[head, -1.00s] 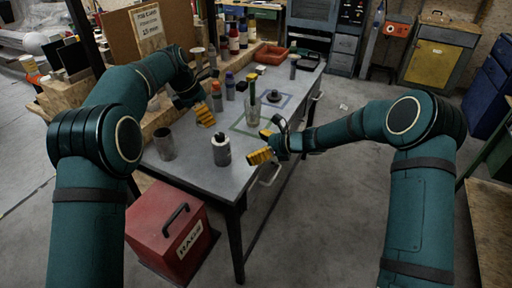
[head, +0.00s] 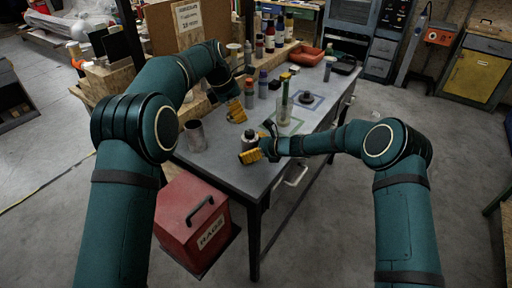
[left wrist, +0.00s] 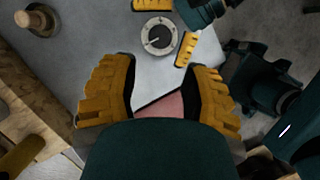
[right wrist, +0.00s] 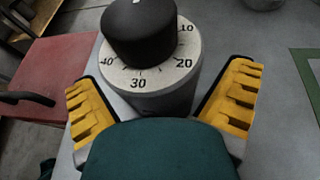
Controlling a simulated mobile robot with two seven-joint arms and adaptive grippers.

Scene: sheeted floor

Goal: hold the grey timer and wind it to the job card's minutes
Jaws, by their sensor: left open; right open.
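The grey timer (head: 249,138) stands upright on the grey bench, partly hidden by my right gripper in the head view. In the right wrist view the timer (right wrist: 150,85) shows a black knob above a pale dial numbered in tens. My right gripper (head: 254,154) is open, with its yellow fingers on either side of the timer; contact cannot be told. The left wrist view also shows the timer (left wrist: 158,37) between those fingers. My left gripper (head: 238,112) is open and empty above the bench, behind the timer. The job card (head: 187,16) is on a brown board; its number is too small to read surely.
A grey metal cup (head: 194,136) stands left of the timer. A glass with a green item (head: 285,108) stands to the right, by a green outlined square. Bottles (head: 269,38) and a red tray (head: 307,56) are farther back. A red rags box (head: 193,220) is below the bench.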

